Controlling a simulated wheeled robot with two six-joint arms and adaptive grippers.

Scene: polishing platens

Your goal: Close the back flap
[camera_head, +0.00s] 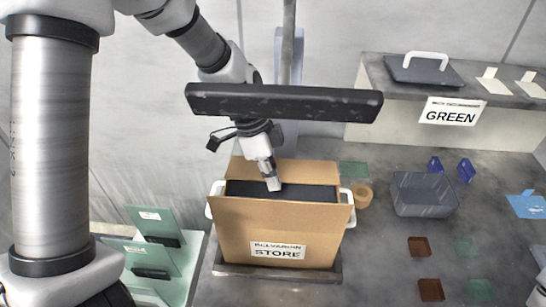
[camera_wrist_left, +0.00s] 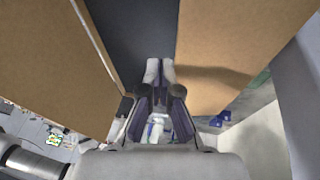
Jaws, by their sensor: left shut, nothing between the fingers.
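The cardboard box (camera_head: 235,235) with a STORE label stands on a dark tray, its top open and a dark surface showing inside. Its back flap (camera_head: 312,170) stands open at the far side, leaning back. My left gripper (camera_head: 273,185) is shut and empty, pointing down over the opening just in front of the back flap. In the left wrist view, the fingertips (camera_wrist_left: 159,70) are over the dark strip, and the back flap (camera_wrist_left: 235,40) is on the right with a shadow on it. Contact cannot be told. My right gripper is not visible.
A tape roll (camera_head: 363,196) and a grey bin (camera_head: 424,195) stand right of the box. White handles stick out at the box's sides. Green plates (camera_head: 150,258) stand at lower left. A raised shelf with a GREEN sign (camera_head: 450,112) is at back right.

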